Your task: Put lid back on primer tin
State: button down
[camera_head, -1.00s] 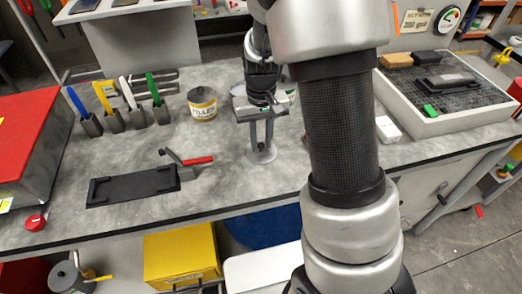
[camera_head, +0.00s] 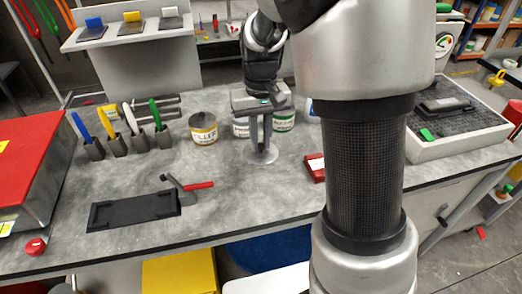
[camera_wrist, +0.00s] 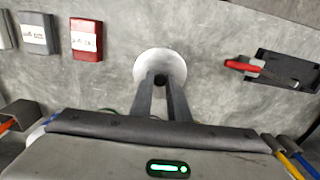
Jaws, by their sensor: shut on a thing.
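My gripper (camera_head: 264,146) is shut on the knob of a pale grey round lid (camera_head: 265,157), which lies roughly flat below the fingers. The lid also shows in the wrist view (camera_wrist: 148,62), with my fingertips (camera_wrist: 160,80) at its middle. I cannot tell its height above the bench. Behind my gripper, a white-labelled tin (camera_head: 240,128) is mostly hidden. A green-and-white tin (camera_head: 285,121) stands to its right, partly covered. A tin with a yellow filler label (camera_head: 204,134) stands to the left. I cannot read which tin is primer.
The grey bench (camera_head: 240,190) has clear room in front. A black tray (camera_head: 132,210) and a red-handled tool (camera_head: 195,187) lie at left. Upright holders with coloured tools (camera_head: 115,145) stand behind. A red box (camera_head: 316,168) is right of the lid; a grey crate (camera_head: 450,150) stands further right.

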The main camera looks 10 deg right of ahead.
jog(key=w+r+n+p, duration=0.2)
jog(key=w+n+p, duration=0.4)
jog(key=w+n, duration=0.4)
jog(key=w+r+n+p, duration=0.3)
jog(key=w+n+p, duration=0.4)
jog(key=w, duration=0.4)
jog(key=shift+n, duration=0.4)
jog(key=shift+w+a+f+b, duration=0.15)
jog(key=shift+f+b, duration=0.9)
jog(key=shift+f, duration=0.55)
jog(key=shift+s+a+f+b, duration=0.1)
jog(key=shift+f+b, duration=0.95)
jog(key=shift+f, duration=0.55)
jog(key=shift+f, duration=0.2)
jog(key=c, duration=1.1)
grip_release()
notch_tip(320, 180, up, 7)
jog(key=p, duration=0.4)
